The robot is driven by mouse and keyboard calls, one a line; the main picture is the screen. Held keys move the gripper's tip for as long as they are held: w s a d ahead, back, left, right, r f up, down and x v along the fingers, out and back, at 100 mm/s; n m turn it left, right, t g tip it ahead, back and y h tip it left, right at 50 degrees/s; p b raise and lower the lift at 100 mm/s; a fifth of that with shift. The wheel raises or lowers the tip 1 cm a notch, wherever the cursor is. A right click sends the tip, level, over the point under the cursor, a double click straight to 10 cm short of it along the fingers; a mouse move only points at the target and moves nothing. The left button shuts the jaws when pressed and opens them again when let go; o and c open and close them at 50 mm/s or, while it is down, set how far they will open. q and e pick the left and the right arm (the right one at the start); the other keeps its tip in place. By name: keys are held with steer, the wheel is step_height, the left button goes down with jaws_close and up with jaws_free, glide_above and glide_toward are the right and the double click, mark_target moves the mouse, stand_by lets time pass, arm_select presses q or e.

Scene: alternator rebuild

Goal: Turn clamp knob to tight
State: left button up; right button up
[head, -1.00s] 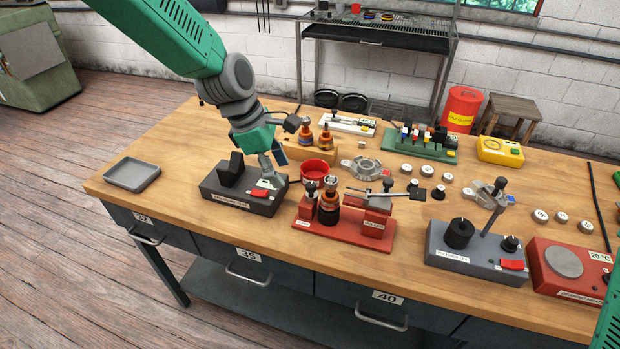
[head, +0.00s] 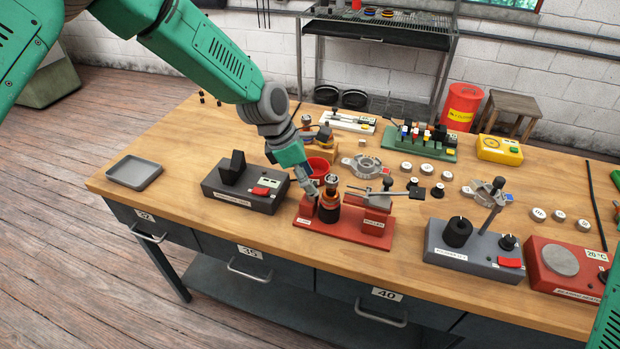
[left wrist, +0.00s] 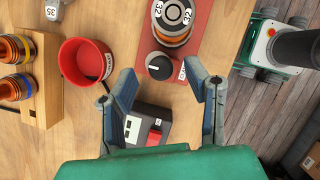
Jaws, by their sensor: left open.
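The red clamp fixture (head: 345,227) stands near the table's front edge in the head view. It holds an upright rotor (head: 329,200) with copper and black bands. In the left wrist view, the black clamp knob (left wrist: 158,67) with a pale pointer line sits on the red base (left wrist: 150,28), beside the rotor (left wrist: 173,20). My left gripper (head: 313,188) is over the left end of the fixture and mostly hides the knob in the head view. Its open fingers (left wrist: 160,85) lie either side of the knob in the wrist view; contact cannot be told. My right gripper is out of view.
A grey box (head: 240,198) with a red switch stands left of the fixture. A red cup (head: 319,166) and a wooden block (left wrist: 45,65) with rotors are close behind. A grey control box (head: 470,258) stands right.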

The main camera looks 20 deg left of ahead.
arm_select(q)
steer(key=shift+w+d+f, duration=0.1)
steer(key=shift+d+f, duration=0.05)
steer(key=shift+f, duration=0.4)
jaws_close()
